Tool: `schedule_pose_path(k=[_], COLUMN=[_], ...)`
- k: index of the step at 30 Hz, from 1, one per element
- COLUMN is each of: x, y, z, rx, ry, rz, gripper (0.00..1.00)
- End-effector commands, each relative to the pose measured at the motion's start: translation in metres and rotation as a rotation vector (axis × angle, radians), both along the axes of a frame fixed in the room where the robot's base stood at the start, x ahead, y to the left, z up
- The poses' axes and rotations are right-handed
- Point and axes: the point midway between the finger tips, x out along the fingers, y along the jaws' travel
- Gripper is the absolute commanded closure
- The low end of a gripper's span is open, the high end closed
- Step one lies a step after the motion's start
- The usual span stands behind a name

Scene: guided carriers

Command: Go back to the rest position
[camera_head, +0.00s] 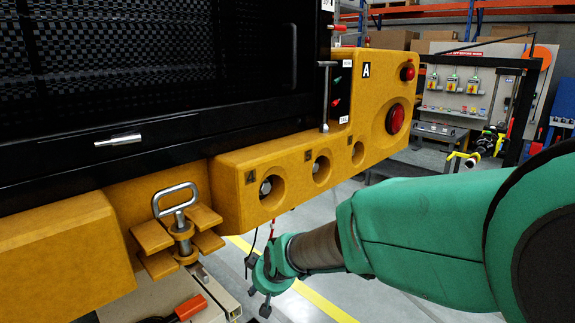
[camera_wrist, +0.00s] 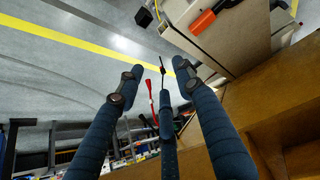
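My gripper (camera_head: 262,285) hangs below and in front of the yellow carrier's bumper, in the lower middle of the head view. In the wrist view its dark blue fingers (camera_wrist: 158,88) are spread apart, with nothing held between them. The green arm reaches in from the right of the head view. A thin red and black item shows beyond the fingers in the wrist view; I cannot tell what it is.
The yellow carrier (camera_head: 230,185) fills the left, with a hitch pin (camera_head: 182,225), round holes, a lever (camera_head: 326,95) and a red button (camera_head: 395,119). A cart with an orange-red handle (camera_head: 191,307) stands below. Floor with a yellow line (camera_head: 325,300) is clear. A workbench stands behind.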

Motion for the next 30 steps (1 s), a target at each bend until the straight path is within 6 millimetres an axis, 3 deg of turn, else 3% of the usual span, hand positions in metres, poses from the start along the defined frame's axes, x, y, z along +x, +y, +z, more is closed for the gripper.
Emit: schedule_pose_path(k=[1,6,15,30], x=[-0.006,-0.033,-0.094,-0.222], y=[-0.015,-0.059,-0.133,-0.234], z=[0.015,0.05,0.099,0.142], rx=[0.005,0.017,0.032,0.048], ry=[0.0,0.02,0.05,0.092], rz=[-0.022,-0.089,-0.214,-0.442], gripper=[0.64,0.64,0.64,0.64])
